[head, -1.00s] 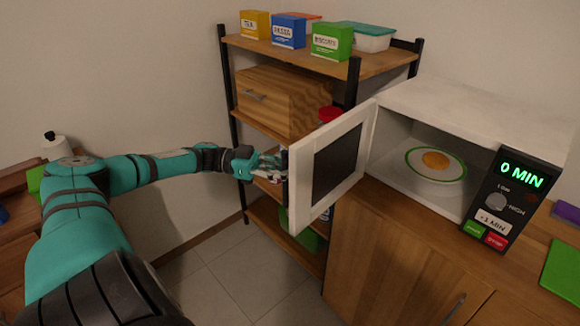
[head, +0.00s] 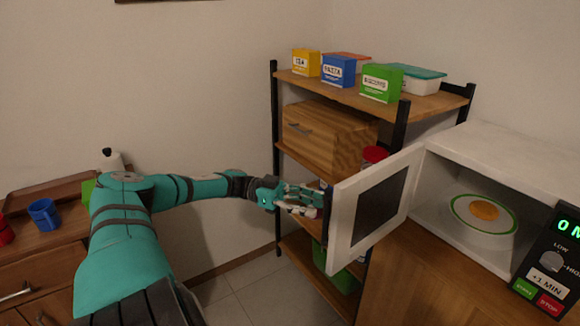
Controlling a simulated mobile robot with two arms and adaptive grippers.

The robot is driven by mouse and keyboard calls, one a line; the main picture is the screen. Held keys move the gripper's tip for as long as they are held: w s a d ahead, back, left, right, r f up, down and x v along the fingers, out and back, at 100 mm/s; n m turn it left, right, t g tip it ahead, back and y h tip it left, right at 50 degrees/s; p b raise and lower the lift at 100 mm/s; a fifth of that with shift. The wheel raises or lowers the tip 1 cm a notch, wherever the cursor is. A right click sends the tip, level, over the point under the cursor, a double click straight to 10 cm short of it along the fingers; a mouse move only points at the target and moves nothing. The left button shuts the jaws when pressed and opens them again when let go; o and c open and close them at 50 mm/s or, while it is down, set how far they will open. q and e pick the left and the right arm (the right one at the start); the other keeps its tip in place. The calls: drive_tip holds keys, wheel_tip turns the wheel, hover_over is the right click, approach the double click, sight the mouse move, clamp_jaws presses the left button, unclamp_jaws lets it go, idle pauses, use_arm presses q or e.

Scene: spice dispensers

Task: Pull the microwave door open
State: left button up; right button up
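The microwave (head: 510,150) is a white box on the wooden cabinet at the right. Its white-framed door (head: 345,215) with a dark window stands wide open, swung out to the left. Inside is a plate (head: 484,226) with a green rim and something orange on it. My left gripper (head: 312,205) is at the door's outer left edge, its fingertips close to or behind that edge. I cannot tell whether it touches the door, or how far its fingers are apart. My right gripper is not in view.
A shelf rack (head: 345,95) stands behind the door, bearing yellow, blue and green boxes, a lidded container (head: 418,80) and a wooden drawer box (head: 325,135). At the left, a blue mug (head: 45,214) stands on a wooden counter. Open floor (head: 260,298) lies below my arm.

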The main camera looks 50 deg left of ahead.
use_arm(q)
drive_tip(key=v, duration=0.7)
drive_tip(key=shift+s+a, duration=0.2)
